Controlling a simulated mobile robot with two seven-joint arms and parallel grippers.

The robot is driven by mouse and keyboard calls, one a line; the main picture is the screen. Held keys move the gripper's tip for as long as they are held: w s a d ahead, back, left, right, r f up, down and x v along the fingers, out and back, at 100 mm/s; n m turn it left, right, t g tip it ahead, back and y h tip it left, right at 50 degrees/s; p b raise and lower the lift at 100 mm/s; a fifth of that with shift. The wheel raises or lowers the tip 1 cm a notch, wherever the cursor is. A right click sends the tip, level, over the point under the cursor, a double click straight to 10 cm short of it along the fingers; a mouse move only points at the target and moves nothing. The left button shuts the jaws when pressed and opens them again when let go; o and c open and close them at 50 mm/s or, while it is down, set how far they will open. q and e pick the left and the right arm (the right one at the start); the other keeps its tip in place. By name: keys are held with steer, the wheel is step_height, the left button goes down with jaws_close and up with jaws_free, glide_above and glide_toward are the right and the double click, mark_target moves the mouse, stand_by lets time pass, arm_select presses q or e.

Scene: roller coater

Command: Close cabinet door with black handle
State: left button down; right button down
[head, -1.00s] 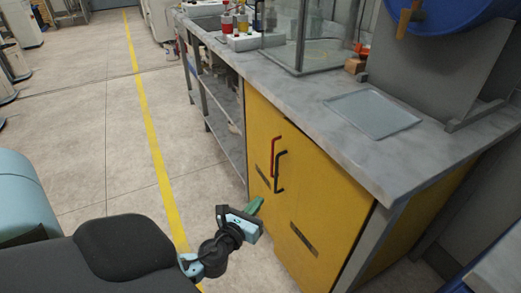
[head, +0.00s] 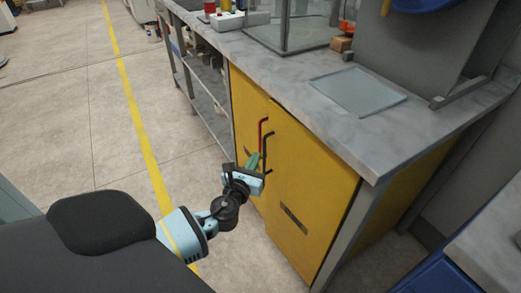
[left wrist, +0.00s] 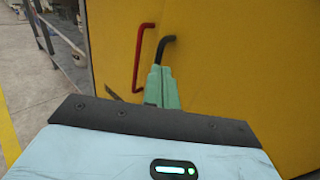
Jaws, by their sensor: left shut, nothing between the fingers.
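The yellow cabinet door with the black handle (head: 305,190) is the right one of two under the grey worktop. Its left edge seems to stand slightly proud of the left door, though how far is hard to tell. The black handle (head: 267,146) is a vertical bar; its top shows in the left wrist view (left wrist: 166,44). My left gripper (head: 254,160), with green fingers, is shut and empty, just in front of the handles. In the left wrist view its fingertips (left wrist: 160,76) cover the lower part of the black handle. I cannot tell whether they touch it.
The left yellow door (head: 246,115) has a red handle (head: 261,133) close beside the black one. The worktop (head: 300,75) overhangs the doors and carries a glass plate (head: 358,90). Open shelves (head: 205,95) stand at the left. The floor before the cabinet is clear.

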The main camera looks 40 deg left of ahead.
arm_select(q)
glide_toward(273, 136)
steer(key=shift+w+a+f, duration=0.2)
steer(key=shift+w+a, duration=1.05)
steer(key=shift+w, duration=0.05)
steer(key=shift+b, duration=0.3)
steer(key=w+m+h+b, duration=0.1)
steer(key=w, duration=0.1)
steer(key=shift+w+d+f+h, duration=0.1)
steer(key=shift+w+h, duration=0.2)
steer(key=shift+w, duration=0.05)
steer(key=shift+w+b, duration=0.2)
steer(key=shift+b, duration=0.1)
steer(key=shift+r, duration=0.4)
